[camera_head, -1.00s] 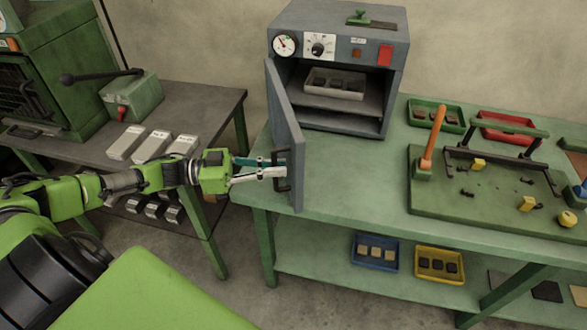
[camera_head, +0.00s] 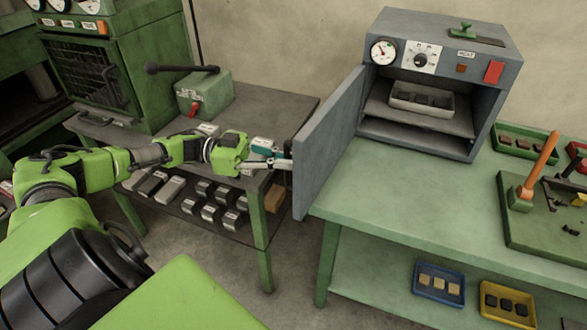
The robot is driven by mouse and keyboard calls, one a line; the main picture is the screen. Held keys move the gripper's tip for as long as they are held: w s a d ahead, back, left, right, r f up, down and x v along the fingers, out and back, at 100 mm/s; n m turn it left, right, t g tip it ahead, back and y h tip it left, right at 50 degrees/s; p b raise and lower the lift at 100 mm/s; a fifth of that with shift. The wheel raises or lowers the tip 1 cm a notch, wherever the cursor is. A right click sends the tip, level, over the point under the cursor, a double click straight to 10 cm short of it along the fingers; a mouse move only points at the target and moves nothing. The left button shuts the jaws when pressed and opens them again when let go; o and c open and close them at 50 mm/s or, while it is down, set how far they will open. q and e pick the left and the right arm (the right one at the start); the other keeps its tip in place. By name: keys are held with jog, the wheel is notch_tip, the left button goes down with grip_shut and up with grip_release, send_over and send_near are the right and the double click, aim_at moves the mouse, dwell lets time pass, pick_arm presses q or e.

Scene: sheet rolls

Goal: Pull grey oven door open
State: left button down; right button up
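The grey oven (camera_head: 487,121) stands on the green table against the wall. Its grey door (camera_head: 328,140) is swung wide open to the left, sticking out past the table's left edge. The open chamber shows a light tray (camera_head: 421,102) with dark pieces on a shelf. My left gripper (camera_head: 288,162) is at the outer face of the door, near its free edge. The door handle is mostly hidden behind the door panel, so the grip on it is not clear. My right gripper is not in view.
A dark-topped bench (camera_head: 268,104) with a green lever box (camera_head: 205,95) stands at the left, close to my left arm. A gap separates it from the green table (camera_head: 400,190). A green board with an orange lever (camera_head: 538,166) is at the right.

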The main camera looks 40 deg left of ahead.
pick_arm(q)
jog(key=shift+s+a+f, duration=0.1)
jog(key=shift+a, duration=0.65)
jog(key=c, duration=2.2)
grip_release()
jog(key=shift+o, duration=0.2)
jog(key=v, duration=1.2)
